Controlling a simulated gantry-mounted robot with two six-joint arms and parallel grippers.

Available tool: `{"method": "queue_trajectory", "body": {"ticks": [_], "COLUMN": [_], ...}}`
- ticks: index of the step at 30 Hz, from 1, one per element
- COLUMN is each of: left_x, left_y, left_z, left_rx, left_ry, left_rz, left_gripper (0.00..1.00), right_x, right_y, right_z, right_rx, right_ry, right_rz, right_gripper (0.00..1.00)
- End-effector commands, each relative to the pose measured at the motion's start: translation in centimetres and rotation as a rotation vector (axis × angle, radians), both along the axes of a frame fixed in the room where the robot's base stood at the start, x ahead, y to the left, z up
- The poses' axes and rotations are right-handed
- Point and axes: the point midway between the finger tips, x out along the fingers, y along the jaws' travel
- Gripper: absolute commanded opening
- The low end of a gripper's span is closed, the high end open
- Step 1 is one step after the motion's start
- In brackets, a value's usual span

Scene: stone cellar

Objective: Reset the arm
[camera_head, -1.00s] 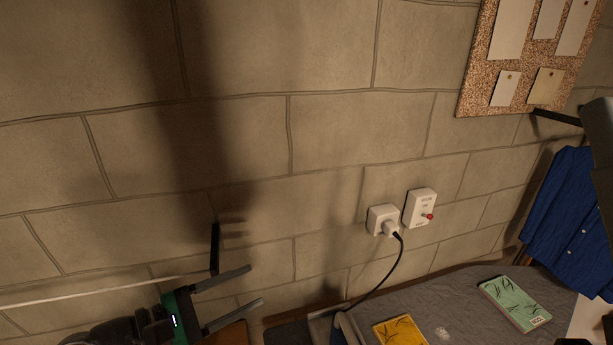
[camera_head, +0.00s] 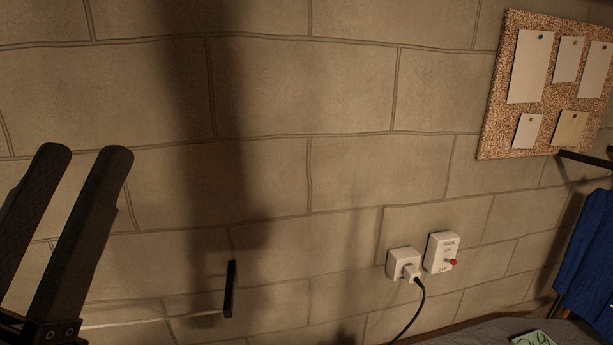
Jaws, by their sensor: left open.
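My left gripper (camera_head: 74,170) is at the left edge of the head view, close to the camera. Its two dark fingers point up, with a narrow gap between them. The gripper is open and nothing shows between the fingers. It stands in front of the stone wall. My right gripper is not in view.
The block wall (camera_head: 260,180) fills most of the view. A cork board (camera_head: 500,130) with pinned papers hangs at the upper right. A plugged socket (camera_head: 397,258) and a switch box (camera_head: 441,252) are on the wall. Blue cloth (camera_head: 590,260) hangs at right, near a green book (camera_head: 533,339).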

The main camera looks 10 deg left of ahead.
Motion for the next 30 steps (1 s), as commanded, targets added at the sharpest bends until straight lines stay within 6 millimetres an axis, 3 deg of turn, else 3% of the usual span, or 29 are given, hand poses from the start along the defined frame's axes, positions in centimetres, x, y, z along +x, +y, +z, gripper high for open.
{"method": "queue_trajectory", "body": {"ticks": [1, 9, 12, 15, 30], "left_x": [-0.3, -0.2, -0.2, -0.2, -0.2], "left_y": [0.1, 0.1, 0.1, 0.1, 0.2], "left_z": [4.5, 14.4, 16.8, 17.6, 17.2], "left_rx": [0.007, 0.009, 0.010, 0.009, 0.010], "left_ry": [-0.016, -0.015, -0.015, -0.015, -0.016], "left_rz": [0.010, 0.017, 0.017, 0.018, 0.019], "left_gripper": [0.59, 0.59, 0.59, 0.59, 0.59], "right_x": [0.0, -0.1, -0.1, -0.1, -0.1], "right_y": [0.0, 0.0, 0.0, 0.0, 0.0], "right_z": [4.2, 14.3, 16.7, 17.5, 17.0], "right_rx": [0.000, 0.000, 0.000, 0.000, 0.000], "right_ry": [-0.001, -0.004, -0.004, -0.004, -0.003], "right_rz": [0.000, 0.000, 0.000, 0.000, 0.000], "right_gripper": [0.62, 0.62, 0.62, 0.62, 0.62]}}
